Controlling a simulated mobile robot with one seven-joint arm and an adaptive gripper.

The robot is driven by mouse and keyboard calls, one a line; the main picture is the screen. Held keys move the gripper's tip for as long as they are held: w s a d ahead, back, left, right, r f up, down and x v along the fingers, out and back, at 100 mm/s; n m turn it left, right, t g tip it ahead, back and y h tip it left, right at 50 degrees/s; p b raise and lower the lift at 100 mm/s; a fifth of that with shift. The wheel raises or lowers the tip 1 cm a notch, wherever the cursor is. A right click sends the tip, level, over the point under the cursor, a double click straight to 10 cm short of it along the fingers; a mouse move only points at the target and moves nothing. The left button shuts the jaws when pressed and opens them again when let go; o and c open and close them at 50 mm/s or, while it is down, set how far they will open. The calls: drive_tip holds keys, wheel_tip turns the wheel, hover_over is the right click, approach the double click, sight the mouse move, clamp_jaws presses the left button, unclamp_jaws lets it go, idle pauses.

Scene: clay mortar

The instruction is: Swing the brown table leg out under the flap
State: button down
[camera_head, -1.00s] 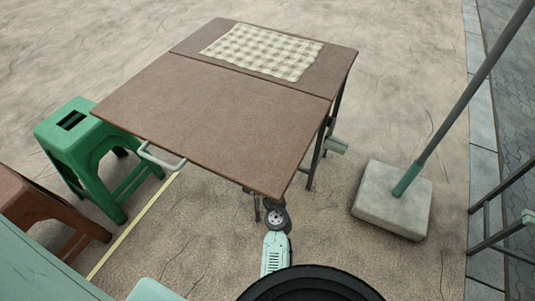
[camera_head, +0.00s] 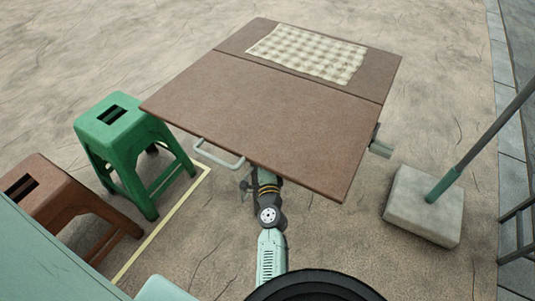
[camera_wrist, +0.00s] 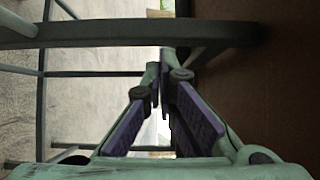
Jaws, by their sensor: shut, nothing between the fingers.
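The table's brown flap (camera_head: 265,120) lies level with the rest of the top in the head view. A grey handle (camera_head: 218,155) is on its near edge. The wrist view shows the brown underside (camera_wrist: 285,90) at right and a dark bar (camera_wrist: 110,35) across the top, running up to it. This bar looks like a table leg; I cannot tell if it is the brown one. My gripper (camera_wrist: 163,78) is shut and empty beside the bar, with nothing seen between its fingers. In the head view the flap hides my gripper.
A checked cloth (camera_head: 308,53) lies on the far part of the top. A green stool (camera_head: 125,140) and a brown stool (camera_head: 60,205) stand at left. A pole base (camera_head: 425,205) stands at right. Thin frame bars (camera_wrist: 95,73) cross the wrist view.

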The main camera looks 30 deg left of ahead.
drive_tip(key=shift+s+a, duration=0.15)
drive_tip(key=shift+a, duration=1)
drive_tip(key=shift+s, duration=0.15)
